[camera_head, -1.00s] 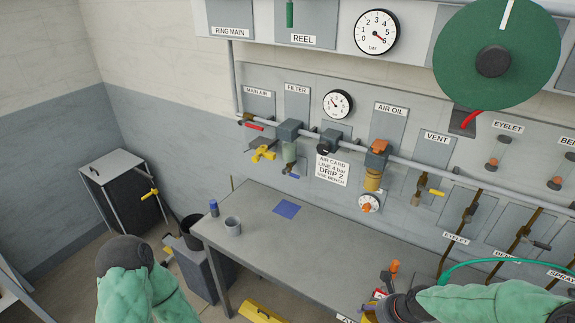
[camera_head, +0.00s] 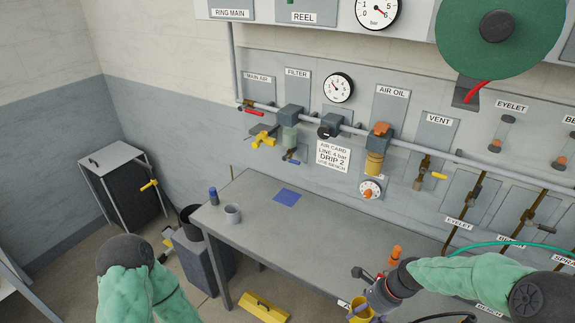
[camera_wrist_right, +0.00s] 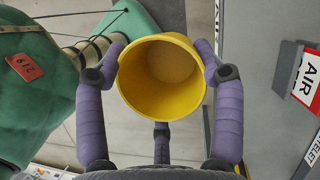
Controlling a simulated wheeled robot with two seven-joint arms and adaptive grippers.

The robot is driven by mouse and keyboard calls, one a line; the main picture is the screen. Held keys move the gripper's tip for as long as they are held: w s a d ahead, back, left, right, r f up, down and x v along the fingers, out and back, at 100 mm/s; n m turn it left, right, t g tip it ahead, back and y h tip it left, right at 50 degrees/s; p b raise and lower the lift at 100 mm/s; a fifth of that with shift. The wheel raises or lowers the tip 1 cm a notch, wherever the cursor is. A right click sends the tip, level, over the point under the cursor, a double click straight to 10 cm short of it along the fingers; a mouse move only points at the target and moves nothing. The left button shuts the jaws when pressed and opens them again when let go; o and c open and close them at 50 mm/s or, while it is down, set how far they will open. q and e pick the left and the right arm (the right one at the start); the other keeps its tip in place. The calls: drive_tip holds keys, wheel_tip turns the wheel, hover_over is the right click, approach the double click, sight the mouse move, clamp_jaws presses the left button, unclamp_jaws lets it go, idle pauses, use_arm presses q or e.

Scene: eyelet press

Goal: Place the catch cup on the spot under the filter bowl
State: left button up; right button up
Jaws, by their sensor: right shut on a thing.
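A yellow cup (camera_wrist_right: 162,85) is gripped between the purple fingers of my right gripper (camera_wrist_right: 162,62). Its open mouth faces the wrist camera and it looks empty. In the head view the yellow cup (camera_head: 358,313) shows at the bottom edge, partly hidden by the right gripper (camera_head: 372,296), near the bench's front edge. The filter bowl (camera_head: 290,139) hangs under the FILTER sign, with a blue-handled drain valve (camera_head: 291,157) below it. A blue square spot (camera_head: 287,197) lies on the bench below, bare and well left of the held cup. My left gripper is out of view.
A grey cup (camera_head: 233,213) and a small blue bottle (camera_head: 213,196) stand at the bench's left end. The bench (camera_head: 310,234) is clear between the spot and my right arm. An orange-topped object (camera_head: 396,256) stands near that arm.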

drive_tip(key=f+n+g+b, duration=0.1)
drive_tip(key=f+n, duration=0.1)
drive_tip(key=a+f+n+g+b, duration=0.1)
drive_tip(key=f+n+b, duration=0.1)
drive_tip(key=n, duration=0.1)
drive_tip(key=w+a+f+n+g+b, duration=0.1)
drive_tip(key=n, duration=0.2)
drive_tip(key=shift+f+b, duration=0.35)
drive_tip(key=shift+f, duration=0.05)
drive_tip(key=f+n+h+b, duration=0.1)
drive_tip(key=n+b, duration=0.1)
drive_tip(key=n, duration=0.2)
drive_tip(key=w+a+f+n+g+h+b, duration=0.1)
drive_tip(key=f+n+h+b, duration=0.1)
drive_tip(key=n, duration=0.2)
drive_tip(key=f+n+g+h+b, duration=0.1)
drive_tip(key=n+b, duration=0.1)
drive_tip(key=n, duration=0.1)
drive_tip(key=shift+w+a+f+n, duration=0.2)
drive_tip(key=shift+a+f+n, duration=0.15)
drive_tip(key=shift+f+n, duration=0.05)
